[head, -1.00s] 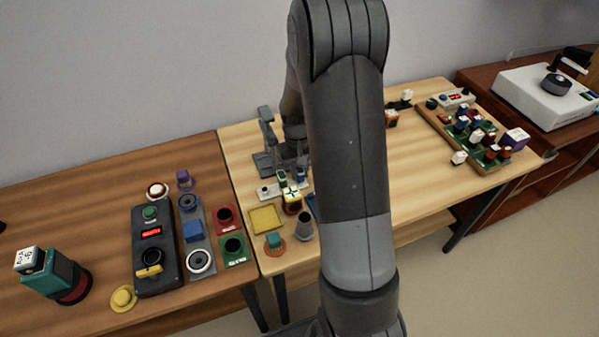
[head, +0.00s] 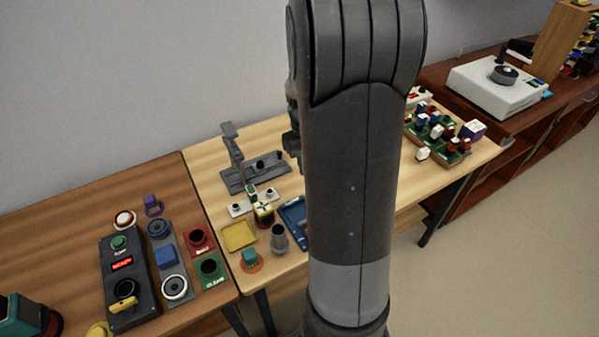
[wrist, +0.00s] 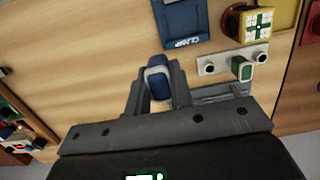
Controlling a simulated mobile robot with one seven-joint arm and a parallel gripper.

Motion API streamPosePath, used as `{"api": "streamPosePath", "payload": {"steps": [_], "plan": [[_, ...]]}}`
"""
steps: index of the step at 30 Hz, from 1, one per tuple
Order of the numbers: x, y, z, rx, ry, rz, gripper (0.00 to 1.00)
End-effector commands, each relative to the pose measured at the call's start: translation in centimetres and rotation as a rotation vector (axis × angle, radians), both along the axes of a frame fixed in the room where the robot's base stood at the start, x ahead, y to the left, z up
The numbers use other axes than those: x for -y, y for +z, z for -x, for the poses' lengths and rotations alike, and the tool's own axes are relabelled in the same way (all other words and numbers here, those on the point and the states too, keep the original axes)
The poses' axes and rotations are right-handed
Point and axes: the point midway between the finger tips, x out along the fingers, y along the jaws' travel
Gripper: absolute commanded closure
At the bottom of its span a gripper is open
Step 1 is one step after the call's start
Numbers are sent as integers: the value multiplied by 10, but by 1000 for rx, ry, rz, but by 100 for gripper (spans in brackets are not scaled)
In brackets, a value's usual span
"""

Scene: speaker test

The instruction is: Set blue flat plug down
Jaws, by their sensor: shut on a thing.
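The blue flat plug (wrist: 158,82), blue with a pale band, is between the two fingers of my gripper (wrist: 158,86) in the wrist view. My gripper is shut on it. The plug appears over the light wooden table, with the blue tray (wrist: 183,24) beyond it; its height above the table cannot be told. The blue tray also shows in the head view (head: 293,214), partly behind my arm. In the head view my gripper and the plug are hidden behind my arm.
A pale two-post block (wrist: 212,66) with a green plug (wrist: 243,69) lies right of my gripper in the wrist view. A patterned cube (wrist: 257,25) is beyond it. A grey stand (head: 236,180) stands at the table's back. Bare wood (wrist: 100,75) lies left of my gripper.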

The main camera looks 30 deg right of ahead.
Motion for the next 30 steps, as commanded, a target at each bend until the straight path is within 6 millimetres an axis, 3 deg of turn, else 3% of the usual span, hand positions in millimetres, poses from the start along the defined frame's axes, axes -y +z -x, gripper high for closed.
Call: {"api": "streamPosePath", "payload": {"steps": [5, 12, 18, 21, 26, 30], "plan": [[34, 3, 26, 1, -9, 1, 100], [101, 0, 94, 2, -11, 3, 100], [135, -3, 148, 1, -8, 1, 100], [144, -3, 166, 1, -5, 1, 100], [148, -7, 173, -1, 1, -1, 100], [138, -22, 152, -3, 6, -4, 100]]}}
